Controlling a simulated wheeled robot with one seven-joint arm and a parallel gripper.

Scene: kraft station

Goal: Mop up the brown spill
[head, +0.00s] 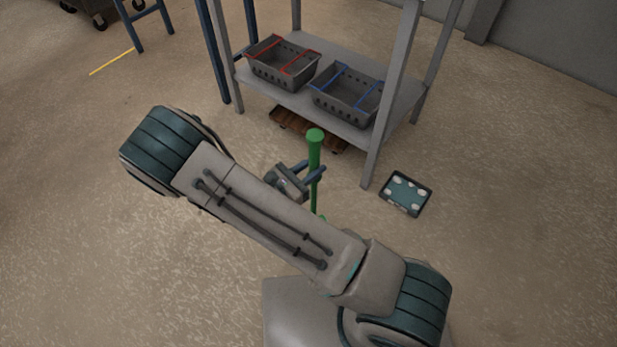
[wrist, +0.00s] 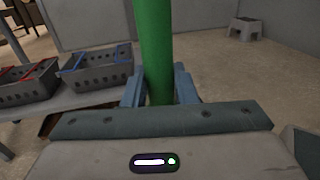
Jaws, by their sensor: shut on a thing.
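A green upright handle (head: 315,160), likely the mop's, stands in front of the grey shelf unit in the head view. My gripper (head: 308,178) is shut on this handle. In the wrist view the green handle (wrist: 156,50) rises between the two blue fingers of my gripper (wrist: 160,88). The lower end of the handle is mostly hidden behind my arm, so I cannot see the mop head. No brown spill shows in either view; part of the floor is hidden by my arm.
A grey shelf unit (head: 402,112) stands just behind the handle, with a red-trimmed basket (head: 275,71) and a blue-trimmed basket (head: 335,104) on it. A wooden dolly (head: 290,120) is under it. A small dark tray (head: 392,205) with white pieces lies on the floor at right.

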